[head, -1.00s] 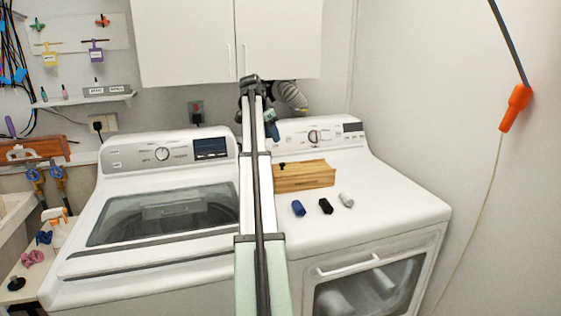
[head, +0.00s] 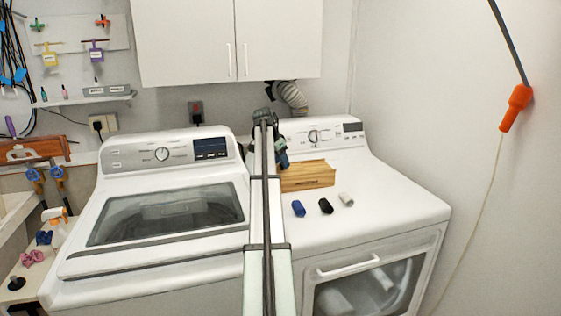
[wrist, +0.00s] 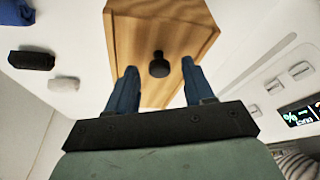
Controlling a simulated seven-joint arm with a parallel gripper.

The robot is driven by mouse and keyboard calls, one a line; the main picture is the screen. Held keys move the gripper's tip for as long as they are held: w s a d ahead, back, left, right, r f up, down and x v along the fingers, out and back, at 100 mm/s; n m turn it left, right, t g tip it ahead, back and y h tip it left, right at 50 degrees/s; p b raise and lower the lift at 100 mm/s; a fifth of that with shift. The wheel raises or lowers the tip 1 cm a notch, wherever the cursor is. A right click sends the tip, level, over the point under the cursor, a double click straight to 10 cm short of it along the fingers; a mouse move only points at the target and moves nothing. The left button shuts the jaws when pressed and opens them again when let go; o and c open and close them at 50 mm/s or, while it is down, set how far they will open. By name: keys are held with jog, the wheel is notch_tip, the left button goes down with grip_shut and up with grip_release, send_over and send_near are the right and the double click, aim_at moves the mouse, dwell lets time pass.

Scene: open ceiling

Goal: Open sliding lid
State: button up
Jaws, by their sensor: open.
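The wooden box (head: 308,176) sits on top of the right-hand machine. In the wrist view its light wooden lid (wrist: 150,25) has a small black knob (wrist: 159,65) near the end closest to me. My gripper (wrist: 158,76) is open, with one blue finger on each side of the knob and a gap to both. I cannot tell how far the fingertips are above the lid. In the head view my gripper (head: 282,160) is at the left end of the box, where my arm hides part of the box and the knob.
A blue block (head: 298,208), a black block (head: 326,206) and a grey block (head: 346,199) lie in front of the box. The washer (head: 165,205) stands to the left. White cabinets (head: 230,45) hang above. The dryer top (head: 400,205) is clear at right.

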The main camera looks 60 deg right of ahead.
jog(key=shift+c, duration=0.4)
grip_shut()
dwell(0.4)
